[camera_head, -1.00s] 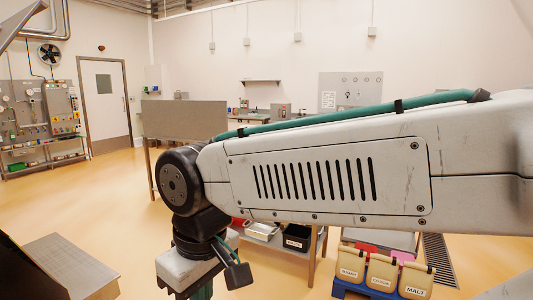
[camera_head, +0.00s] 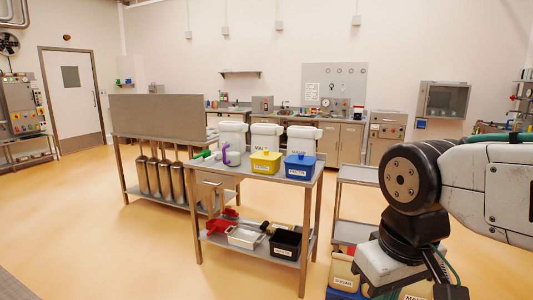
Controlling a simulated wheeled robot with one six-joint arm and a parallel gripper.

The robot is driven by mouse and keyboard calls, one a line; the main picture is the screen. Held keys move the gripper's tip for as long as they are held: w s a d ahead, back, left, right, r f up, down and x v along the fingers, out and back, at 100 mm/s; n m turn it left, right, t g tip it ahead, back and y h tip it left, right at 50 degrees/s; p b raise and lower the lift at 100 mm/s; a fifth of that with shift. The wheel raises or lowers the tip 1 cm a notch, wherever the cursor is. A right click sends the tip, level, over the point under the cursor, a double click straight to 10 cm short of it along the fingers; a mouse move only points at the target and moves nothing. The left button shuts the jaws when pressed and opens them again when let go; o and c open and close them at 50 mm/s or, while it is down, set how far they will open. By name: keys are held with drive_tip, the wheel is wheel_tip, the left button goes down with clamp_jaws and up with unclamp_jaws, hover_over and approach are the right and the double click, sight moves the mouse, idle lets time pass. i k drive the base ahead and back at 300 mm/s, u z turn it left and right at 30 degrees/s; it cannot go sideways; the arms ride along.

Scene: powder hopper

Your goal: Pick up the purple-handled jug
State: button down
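The jug with the purple handle (camera_head: 227,156) stands on the top of the small metal table (camera_head: 270,174), near its left back part. Its handle shows clearly; its body is pale, small and hard to make out. My arm comes in from the right, with its wrist (camera_head: 385,262) low in the picture, well to the right of the table and apart from the jug.
A yellow tub (camera_head: 265,162) and a blue tub (camera_head: 300,167) stand right of the jug, with white bins behind. A green-handled item lies to its left. Open floor lies in front.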

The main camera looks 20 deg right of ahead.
sight(232, 151)
drive_tip(key=u, duration=0.15)
drive_tip(key=i, duration=3.25)
drive_tip(key=u, duration=0.25)
